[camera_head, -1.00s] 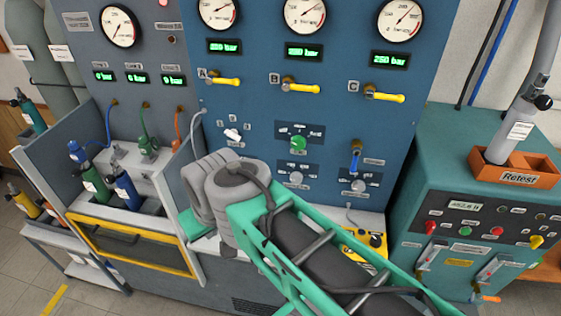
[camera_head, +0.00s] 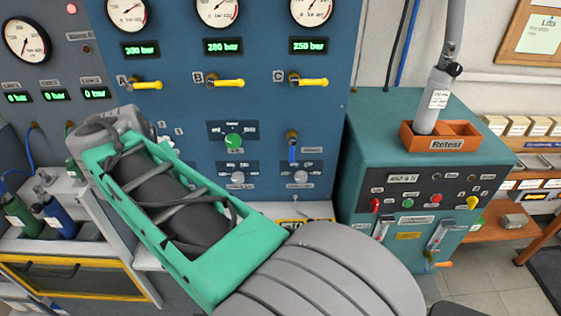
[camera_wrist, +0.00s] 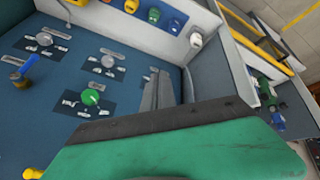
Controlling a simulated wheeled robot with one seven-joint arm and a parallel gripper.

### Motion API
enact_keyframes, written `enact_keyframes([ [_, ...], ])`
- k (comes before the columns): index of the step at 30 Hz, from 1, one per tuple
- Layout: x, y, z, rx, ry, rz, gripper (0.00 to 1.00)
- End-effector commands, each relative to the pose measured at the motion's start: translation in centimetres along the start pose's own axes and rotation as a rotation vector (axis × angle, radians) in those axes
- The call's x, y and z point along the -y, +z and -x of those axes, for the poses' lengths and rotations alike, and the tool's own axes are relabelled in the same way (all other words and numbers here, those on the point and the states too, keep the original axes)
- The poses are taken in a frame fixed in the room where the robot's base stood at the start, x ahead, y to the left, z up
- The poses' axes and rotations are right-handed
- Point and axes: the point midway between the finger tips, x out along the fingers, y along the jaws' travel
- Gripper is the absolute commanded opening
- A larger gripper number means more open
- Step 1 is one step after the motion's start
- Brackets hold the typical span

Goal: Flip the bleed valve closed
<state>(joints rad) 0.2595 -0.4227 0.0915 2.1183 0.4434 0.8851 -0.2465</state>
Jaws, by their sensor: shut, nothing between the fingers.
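A blue lever on a brass valve body (camera_head: 292,150) hangs straight down on the blue panel, below yellow lever C; I take it as the bleed valve, though its label is too small to read. In the wrist view, the blue lever (camera_wrist: 28,66) shows at the left edge, with the panel turned. My gripper (camera_wrist: 157,73) has its two grey fingers together and empty, in front of the panel beyond the green knob, well apart from the blue lever. In the head view my own arm hides the gripper.
A green knob (camera_head: 233,140) sits left of the blue lever, with grey knobs (camera_head: 300,177) below. Yellow levers (camera_head: 308,81) stick out above. A teal cabinet (camera_head: 360,140) stands to the right, carrying an orange Retest bin (camera_head: 412,139).

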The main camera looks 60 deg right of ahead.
Motion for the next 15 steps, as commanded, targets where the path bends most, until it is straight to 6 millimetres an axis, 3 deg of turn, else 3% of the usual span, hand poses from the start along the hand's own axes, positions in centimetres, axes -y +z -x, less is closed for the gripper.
enact_keyframes([
  [1,-4.7,-0.6,-2.8,0.026,0.102,-0.096,0.00],
  [3,-11.6,-1.1,-4.1,0.065,0.241,-0.219,0.00],
  [6,-19.0,0.1,-4.8,0.128,0.391,-0.359,0.00],
  [9,-22.7,1.3,-4.6,0.168,0.468,-0.435,0.00],
  [15,-23.5,1.5,-4.1,0.178,0.486,-0.452,0.00],
])
